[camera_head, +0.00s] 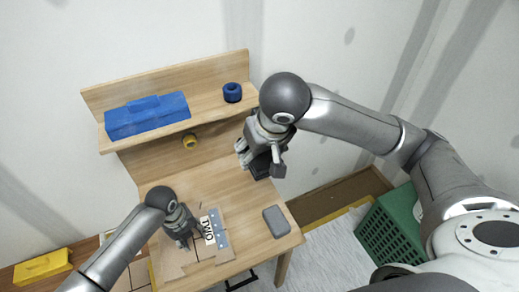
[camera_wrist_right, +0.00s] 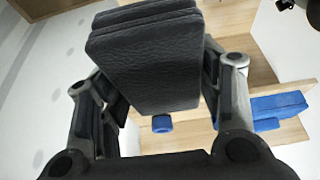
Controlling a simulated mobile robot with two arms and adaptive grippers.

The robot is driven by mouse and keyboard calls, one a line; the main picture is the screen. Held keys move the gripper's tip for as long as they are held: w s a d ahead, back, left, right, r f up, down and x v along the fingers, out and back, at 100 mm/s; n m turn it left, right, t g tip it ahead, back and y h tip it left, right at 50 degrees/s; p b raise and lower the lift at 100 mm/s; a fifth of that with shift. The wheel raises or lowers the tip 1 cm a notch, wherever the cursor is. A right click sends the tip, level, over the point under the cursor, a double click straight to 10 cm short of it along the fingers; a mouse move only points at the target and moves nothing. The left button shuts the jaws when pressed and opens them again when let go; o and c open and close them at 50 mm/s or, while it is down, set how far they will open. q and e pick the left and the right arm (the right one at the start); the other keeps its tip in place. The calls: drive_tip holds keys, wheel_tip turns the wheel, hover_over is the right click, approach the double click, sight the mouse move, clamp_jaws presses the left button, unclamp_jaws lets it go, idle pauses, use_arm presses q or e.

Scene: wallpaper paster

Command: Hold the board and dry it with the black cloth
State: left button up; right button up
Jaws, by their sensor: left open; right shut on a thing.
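The black cloth (camera_wrist_right: 150,65) looks like a thick, folded dark block in the right wrist view. My right gripper (camera_wrist_right: 155,105) is shut on it. In the head view, my right gripper (camera_head: 256,150) holds the cloth (camera_head: 261,165) above the right part of the wooden table. The board (camera_head: 222,239) lies on the table's front left, with dark lettering on a white patch and a blue-grey strip. My left gripper (camera_head: 182,232) is open, pointing down at the board's left side. It hides part of the board, and I cannot tell whether it touches.
A grey rounded block (camera_head: 276,221) lies on the table (camera_head: 245,205) at the right. A yellow roll (camera_head: 189,141) sits below. A green crate (camera_head: 388,232) stands right.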

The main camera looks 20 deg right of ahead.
drive_tip(key=shift+r, duration=0.35)
use_arm(q)
drive_tip(key=w+a+r+m+y, duration=0.1)
drive_tip(key=w+a+r+m, duration=0.1)
drive_tip(key=w+a+m, duration=0.15)
drive_tip(key=f+b, duration=0.3)
drive_tip(key=f, duration=0.1)
drive_tip(key=f+b, duration=0.3)
drive_tip(key=w+f+b, duration=0.1)
drive_tip(key=f+b, duration=0.2)
drive_tip(key=f, duration=0.1)
drive_tip(key=shift+a+f, duration=0.1)
drive_tip(key=shift+f, duration=0.25)
use_arm(e)
wheel_tip(320, 180, down, 10)
use_arm(q)
drive_tip(key=shift+s, duration=0.1)
use_arm(e)
drive_tip(key=shift+r, duration=0.1)
use_arm(q)
clamp_jaws()
unclamp_jaws()
